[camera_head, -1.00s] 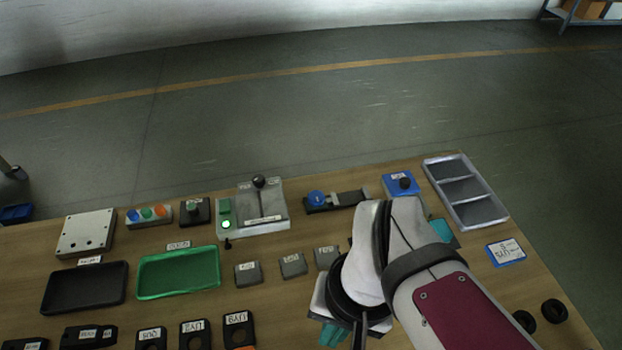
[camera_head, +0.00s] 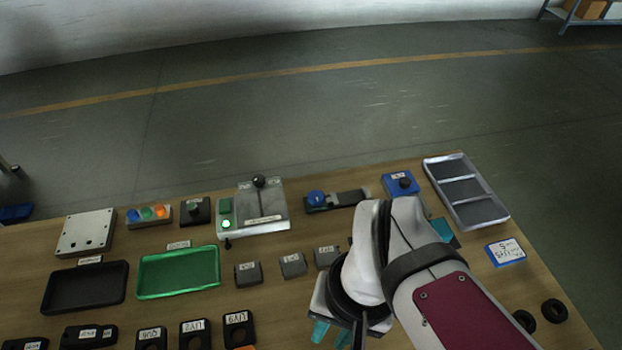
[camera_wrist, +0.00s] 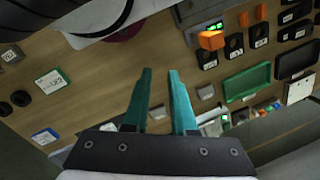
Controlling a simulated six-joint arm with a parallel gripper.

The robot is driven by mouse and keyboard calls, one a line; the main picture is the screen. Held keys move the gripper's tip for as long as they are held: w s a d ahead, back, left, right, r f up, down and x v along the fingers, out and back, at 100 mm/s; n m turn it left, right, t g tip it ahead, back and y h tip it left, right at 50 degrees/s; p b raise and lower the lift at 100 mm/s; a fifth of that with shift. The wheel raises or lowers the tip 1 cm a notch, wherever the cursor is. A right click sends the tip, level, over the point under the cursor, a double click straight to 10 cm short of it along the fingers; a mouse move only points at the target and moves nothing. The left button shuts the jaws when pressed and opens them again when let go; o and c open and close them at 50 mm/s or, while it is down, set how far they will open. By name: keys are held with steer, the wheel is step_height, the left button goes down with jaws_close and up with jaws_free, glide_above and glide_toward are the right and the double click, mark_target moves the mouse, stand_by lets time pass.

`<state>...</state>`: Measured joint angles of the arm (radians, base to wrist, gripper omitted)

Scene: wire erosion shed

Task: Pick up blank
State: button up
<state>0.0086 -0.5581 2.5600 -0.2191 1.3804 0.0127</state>
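The task's blank is not marked. Small labelled grey blocks stand in a row in the middle of the bench, the left one (camera_head: 248,272), the middle one (camera_head: 293,265) and the right one (camera_head: 326,256). In the wrist view, a grey block (camera_wrist: 205,92) lies to the right of my gripper (camera_wrist: 159,72). My gripper has two teal fingers, apart, with nothing between them. In the head view its fingertips (camera_head: 332,332) show below my wrist, right of and nearer than the blocks. My arm hides part of the bench.
A green tray (camera_head: 140,285) and a black tray (camera_head: 46,300) lie left of the blocks. Labelled black holders (camera_head: 194,327) line the front. A grey lever fixture (camera_head: 275,196) stands behind. A compartment tray (camera_head: 434,181) and a blue-framed card (camera_head: 506,251) are at right.

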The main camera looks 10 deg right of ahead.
steer(key=o, duration=1.1)
steer(key=shift+c, duration=0.2)
steer(key=w+f+n+g+h, duration=0.1)
steer(key=w+n+g+h, duration=0.45)
steer(key=w+n, duration=0.7)
steer(key=w+a+f+n+t+h, duration=0.2)
steer(key=w+a+f+n+h, duration=0.35)
steer(key=w+f, duration=0.2)
steer(key=n+t+h, duration=0.3)
steer(key=n+h, duration=0.1)
steer(key=n, duration=0.1)
glide_toward(320, 257)
steer(key=x, duration=0.8)
steer(key=shift+d+f, duration=0.15)
steer(key=shift+d, duration=0.1)
